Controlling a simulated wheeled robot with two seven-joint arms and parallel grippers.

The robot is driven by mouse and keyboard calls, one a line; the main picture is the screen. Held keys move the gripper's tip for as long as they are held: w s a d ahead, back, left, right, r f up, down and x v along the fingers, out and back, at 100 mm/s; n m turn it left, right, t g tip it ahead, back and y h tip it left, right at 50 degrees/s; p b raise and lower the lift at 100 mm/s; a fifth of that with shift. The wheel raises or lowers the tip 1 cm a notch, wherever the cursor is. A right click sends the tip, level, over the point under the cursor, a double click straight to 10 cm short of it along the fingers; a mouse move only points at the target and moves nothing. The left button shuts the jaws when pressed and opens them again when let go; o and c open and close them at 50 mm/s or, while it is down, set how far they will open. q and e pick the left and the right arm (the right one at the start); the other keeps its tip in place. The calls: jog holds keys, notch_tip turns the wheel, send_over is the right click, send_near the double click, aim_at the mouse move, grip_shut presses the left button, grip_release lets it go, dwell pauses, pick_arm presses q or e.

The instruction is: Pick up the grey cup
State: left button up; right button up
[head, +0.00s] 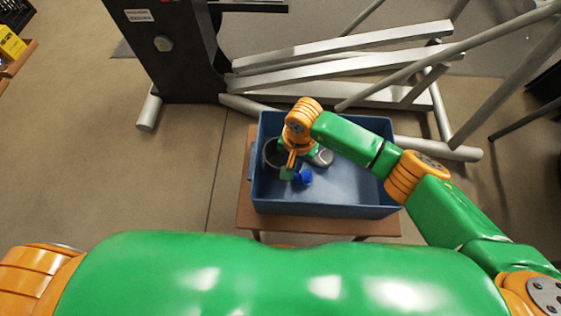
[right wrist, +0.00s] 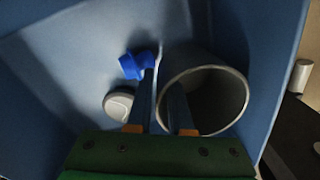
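The grey cup (head: 270,154) stands in the left part of a blue bin (head: 330,209), its round mouth facing up. In the right wrist view the cup (right wrist: 215,98) is right of centre. My right gripper (head: 290,166) reaches down into the bin at the cup's right side. In the right wrist view its fingers (right wrist: 162,85) are apart, one over the cup's mouth and one outside, with the near rim between them. Whether they touch the wall I cannot tell. My left gripper is out of view.
A blue piece (right wrist: 136,64) and a pale grey round object (right wrist: 118,105) lie in the bin beside the fingers. The bin stands on a small wooden table (head: 247,212). A grey metal exercise machine (head: 345,60) stands behind. The bin's right part is clear.

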grip_shut()
dwell(1.4)
